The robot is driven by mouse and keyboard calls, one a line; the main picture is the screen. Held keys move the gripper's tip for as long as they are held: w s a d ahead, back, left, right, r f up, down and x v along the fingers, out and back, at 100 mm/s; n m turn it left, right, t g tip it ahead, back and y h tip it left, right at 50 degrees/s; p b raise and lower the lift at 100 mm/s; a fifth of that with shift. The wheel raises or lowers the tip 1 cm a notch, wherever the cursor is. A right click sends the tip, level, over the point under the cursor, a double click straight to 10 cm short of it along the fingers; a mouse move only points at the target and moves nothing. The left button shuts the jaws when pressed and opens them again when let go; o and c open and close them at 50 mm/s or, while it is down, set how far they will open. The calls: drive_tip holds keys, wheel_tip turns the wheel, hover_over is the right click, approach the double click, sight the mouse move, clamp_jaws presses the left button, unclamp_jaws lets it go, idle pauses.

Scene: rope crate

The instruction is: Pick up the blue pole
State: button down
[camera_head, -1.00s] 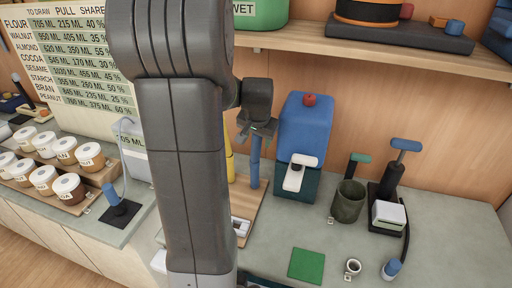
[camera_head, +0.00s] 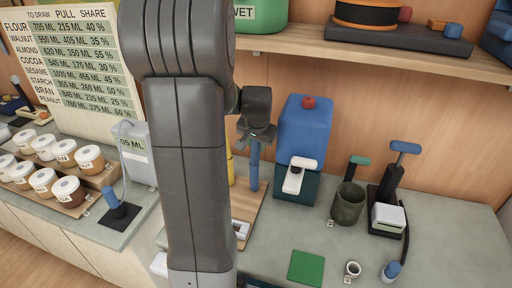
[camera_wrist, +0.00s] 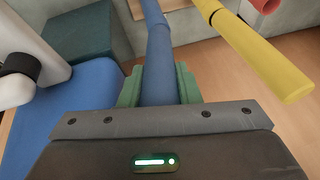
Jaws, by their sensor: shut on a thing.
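The blue pole (camera_head: 254,165) stands upright above the wooden board in the head view, left of the blue and teal machine. My gripper (camera_head: 257,137) is at the pole's upper end. In the wrist view the blue pole (camera_wrist: 158,60) runs between the green fingers of my gripper (camera_wrist: 159,87), which are shut on it. The pole's lower end shows near the wooden board; I cannot tell whether it is clear of its stand. My arm hides part of the board.
A yellow pole (camera_wrist: 255,50) stands close beside the blue one, with a red pole end (camera_wrist: 266,5) past it. The blue and teal machine (camera_head: 305,130) is close on the right. A shelf (camera_head: 350,50) overhangs behind.

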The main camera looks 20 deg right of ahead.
sight(257, 152)
drive_tip(key=shift+r, duration=0.15)
drive_tip(key=shift+r, duration=0.25)
drive_tip(key=v, duration=0.2)
drive_tip(key=shift+r+b, duration=0.35)
drive_tip(key=shift+r, duration=0.1)
drive_tip(key=s+a+b, duration=0.1)
drive_tip(key=s+a, duration=0.1)
drive_tip(key=s, duration=0.6)
drive_tip(key=s+a+b, duration=0.1)
drive_tip(key=s+a, duration=0.2)
drive_tip(key=s, duration=0.5)
drive_tip(key=shift+a, duration=0.2)
drive_tip(key=shift+s, duration=0.1)
